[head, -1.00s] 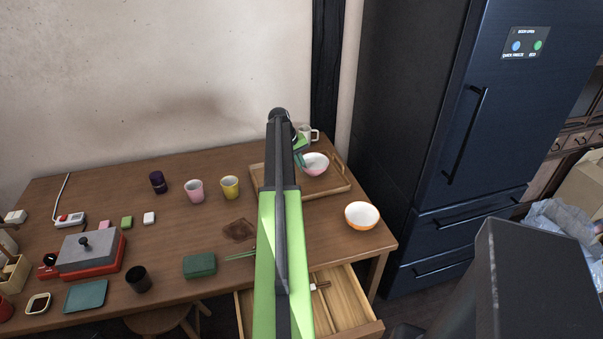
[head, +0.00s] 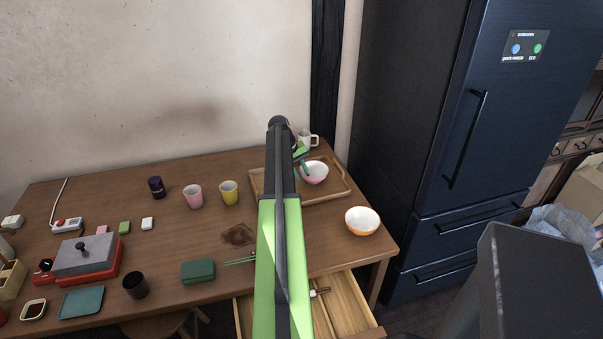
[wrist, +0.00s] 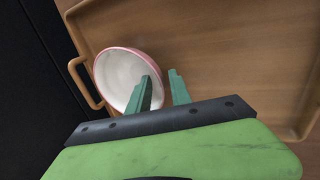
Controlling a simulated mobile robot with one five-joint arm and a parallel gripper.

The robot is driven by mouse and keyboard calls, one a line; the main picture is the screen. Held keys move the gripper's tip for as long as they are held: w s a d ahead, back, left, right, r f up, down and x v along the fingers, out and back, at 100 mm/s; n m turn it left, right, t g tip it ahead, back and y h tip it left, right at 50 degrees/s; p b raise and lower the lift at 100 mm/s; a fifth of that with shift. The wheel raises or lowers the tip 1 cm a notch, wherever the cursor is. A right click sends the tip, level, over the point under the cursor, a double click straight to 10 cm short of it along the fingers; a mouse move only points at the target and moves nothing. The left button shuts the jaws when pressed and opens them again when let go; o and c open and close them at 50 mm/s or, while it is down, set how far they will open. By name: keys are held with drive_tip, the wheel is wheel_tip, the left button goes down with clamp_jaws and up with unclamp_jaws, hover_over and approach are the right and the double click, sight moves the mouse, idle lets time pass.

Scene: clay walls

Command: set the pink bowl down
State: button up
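The pink bowl (head: 316,173), white inside with a pink rim, sits upright on the wooden tray (head: 330,192) at the table's back right. It also shows in the wrist view (wrist: 117,72), near the tray's handle. My gripper (wrist: 160,76) is open astride the bowl's rim. One green finger is inside the bowl and the other is outside, with a gap between them. In the head view my arm hides the tray's middle, and the gripper's fingers (head: 302,172) show only in part.
A white mug (head: 305,138) stands behind the bowl. An orange-and-white bowl (head: 362,221) is at the table's right edge. Yellow (head: 229,193) and pink (head: 193,196) cups stand left of the tray. An open drawer (head: 345,305) juts out in front; a dark fridge (head: 440,150) stands right.

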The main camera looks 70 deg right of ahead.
drive_tip(key=p+v, duration=1.1)
drive_tip(key=v, duration=0.1)
drive_tip(key=w+a+n+t, duration=0.1)
drive_tip(key=w+a+n, duration=0.1)
drive_tip(key=w+a, duration=0.8)
drive_tip(key=w+a+n+t, duration=0.1)
drive_tip(key=w+a, duration=0.4)
drive_tip(key=a, duration=1.1)
drive_tip(key=w+a+n, duration=0.2)
drive_tip(key=w+a, duration=0.5)
drive_tip(key=a, duration=0.6)
drive_tip(key=s+a+n+y, duration=0.1)
drive_tip(key=a+n, duration=0.1)
drive_tip(key=a, duration=1.6)
drive_tip(key=s+a+f+n+t+y, duration=0.1)
drive_tip(key=s+a+n, duration=0.1)
drive_tip(key=a, duration=1.6)
drive_tip(key=shift+s+f+n+y, duration=0.2)
drive_tip(key=shift+n+y, duration=0.1)
